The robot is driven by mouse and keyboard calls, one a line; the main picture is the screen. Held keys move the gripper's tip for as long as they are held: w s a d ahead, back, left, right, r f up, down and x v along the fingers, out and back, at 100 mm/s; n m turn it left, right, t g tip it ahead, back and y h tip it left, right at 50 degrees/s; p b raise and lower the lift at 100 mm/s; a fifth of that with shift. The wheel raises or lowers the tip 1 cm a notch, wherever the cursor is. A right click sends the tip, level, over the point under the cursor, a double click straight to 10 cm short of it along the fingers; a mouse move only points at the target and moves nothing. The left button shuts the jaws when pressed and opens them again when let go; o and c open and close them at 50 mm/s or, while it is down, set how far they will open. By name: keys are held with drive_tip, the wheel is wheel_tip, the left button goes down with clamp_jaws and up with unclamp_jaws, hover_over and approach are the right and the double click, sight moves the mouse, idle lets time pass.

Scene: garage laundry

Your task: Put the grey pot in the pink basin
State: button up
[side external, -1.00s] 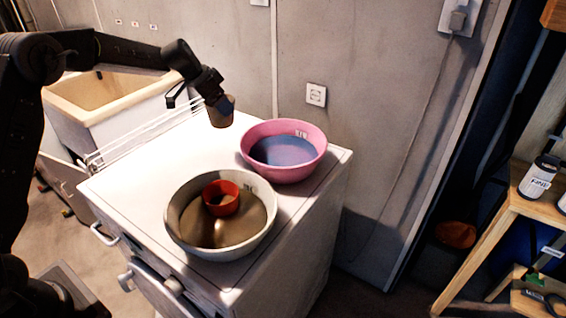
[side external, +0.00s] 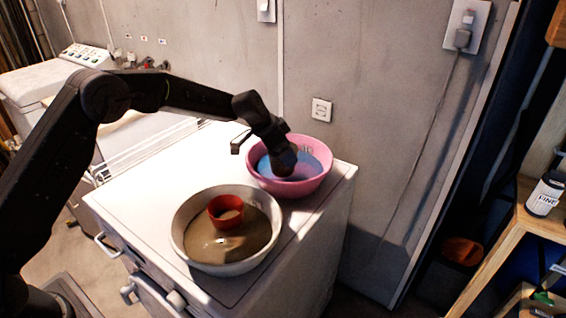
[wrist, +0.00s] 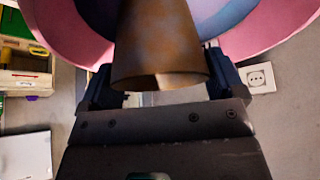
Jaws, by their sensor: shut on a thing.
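The grey pot (wrist: 160,45) looks brownish grey in the wrist view and sits between the fingers of my gripper (side external: 284,162), which is shut on it. The pink basin (side external: 308,187) with a blue inside stands at the back right of the white appliance top. My gripper points down into the basin's opening, and the pot is hidden behind it in the side view. The basin's pink wall (wrist: 262,28) shows beyond the pot in the wrist view. I cannot tell whether the pot touches the basin floor.
A pale basin (side external: 180,240) with a brown inside stands in front of the pink one and holds a small red pot (side external: 226,213). The left part of the appliance top (side external: 145,195) is clear. A wall with a socket (side external: 321,110) rises behind.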

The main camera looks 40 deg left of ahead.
drive_tip(key=shift+f, duration=2.05)
drive_tip(key=shift+f, duration=0.2)
drive_tip(key=o, duration=0.7)
drive_tip(key=shift+c, duration=0.2)
